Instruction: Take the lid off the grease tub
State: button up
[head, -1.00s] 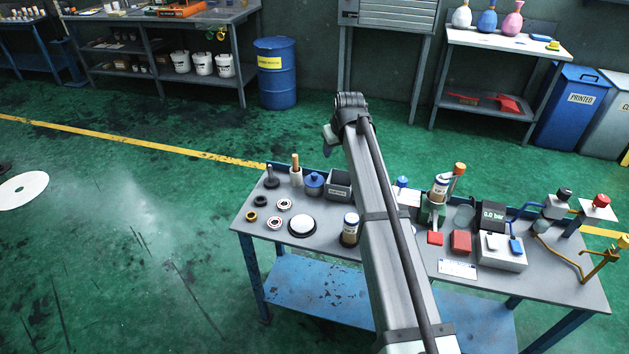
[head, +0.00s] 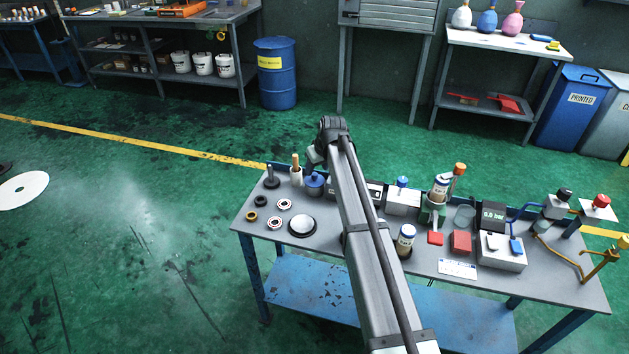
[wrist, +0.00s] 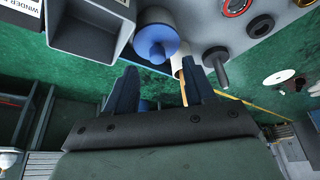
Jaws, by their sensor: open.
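A small tub with a round blue lid and a knob on top, which I take for the grease tub (head: 314,184), stands at the back left of the workbench. In the wrist view its blue lid (wrist: 155,40) shows at the top centre, with the knob pointing toward my fingers. My gripper (wrist: 160,70) is open, with nothing between its two dark fingers. The lid is just beyond the fingertips and apart from them. In the head view my arm's end is above and beside the tub, and the fingers are hard to make out.
A grey bin (wrist: 88,30) stands close beside the tub. On its other side are a white holder with a wooden handle (head: 296,172) and a dark spindle (head: 271,178). Bearings and rings lie in front, near a round white-topped piece (head: 302,226).

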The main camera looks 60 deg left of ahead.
aim_at(315, 174)
jog(key=shift+a+x, duration=0.25)
jog(key=shift+x, duration=2.25)
jog(key=shift+w+r, duration=0.1)
jog(key=shift+w, duration=0.1)
jog(key=shift+c, duration=0.5)
grip_shut()
